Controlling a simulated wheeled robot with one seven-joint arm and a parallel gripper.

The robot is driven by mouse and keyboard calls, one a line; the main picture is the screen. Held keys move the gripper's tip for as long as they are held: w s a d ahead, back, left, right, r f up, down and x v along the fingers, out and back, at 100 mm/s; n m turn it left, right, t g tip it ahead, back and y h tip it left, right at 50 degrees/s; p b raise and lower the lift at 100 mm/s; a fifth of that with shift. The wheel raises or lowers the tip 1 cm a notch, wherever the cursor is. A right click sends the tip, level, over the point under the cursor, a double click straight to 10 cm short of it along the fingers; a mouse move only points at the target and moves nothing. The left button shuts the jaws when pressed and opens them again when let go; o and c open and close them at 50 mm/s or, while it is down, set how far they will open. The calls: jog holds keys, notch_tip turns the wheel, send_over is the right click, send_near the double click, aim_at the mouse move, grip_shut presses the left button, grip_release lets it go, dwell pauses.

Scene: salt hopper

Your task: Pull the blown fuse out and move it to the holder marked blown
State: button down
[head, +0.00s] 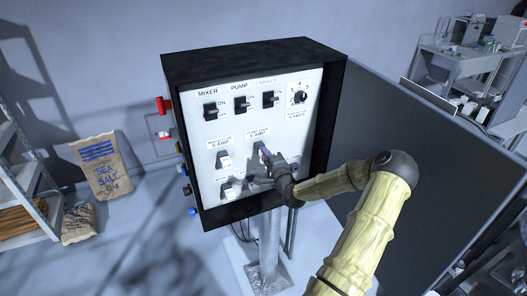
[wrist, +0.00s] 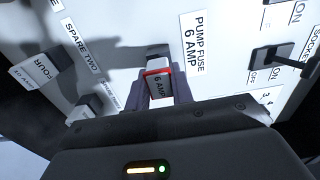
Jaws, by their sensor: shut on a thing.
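My gripper (wrist: 160,95) is shut on a fuse (wrist: 158,84) with a white end, a red band and the print 6 AMP. The fuse lies between the fingers in front of the panel, beside the label PUMP FUSE 6 AMP (wrist: 193,52). A dark shape lies behind the fuse; I cannot tell whether the fuse is still seated. In the head view my gripper (head: 265,160) is at the lower middle of the white panel (head: 216,132) and hides part of it. No label reading blown is legible in either view.
Another fuse (head: 223,159) sits left of my gripper, with a lower one (head: 228,190) beneath. Switches for MIXER (head: 210,109) and PUMP (head: 241,103) and a dial (head: 300,97) line the top. The dark cabinet frame (head: 255,58) surrounds the panel. A SPARE TWO label (wrist: 82,47) shows in the wrist view.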

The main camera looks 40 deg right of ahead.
jog(key=shift+v, duration=2.15)
jog(key=s+d+f+b, duration=0.3)
jog(key=d+f+b, duration=0.2)
jog(key=d+f, duration=0.2)
jog(key=s+d+f+b, duration=0.4)
jog(key=d+f, duration=0.3)
jog(key=f, duration=0.2)
jog(key=shift+s+d+b, duration=0.25)
jog(key=shift+d+b, duration=0.1)
jog(key=shift+b, duration=0.45)
jog(key=shift+b+x, duration=0.7)
jog(key=shift+x, duration=2.2)
jog(key=shift+b+x, duration=0.55)
jog(key=shift+x, duration=1.2)
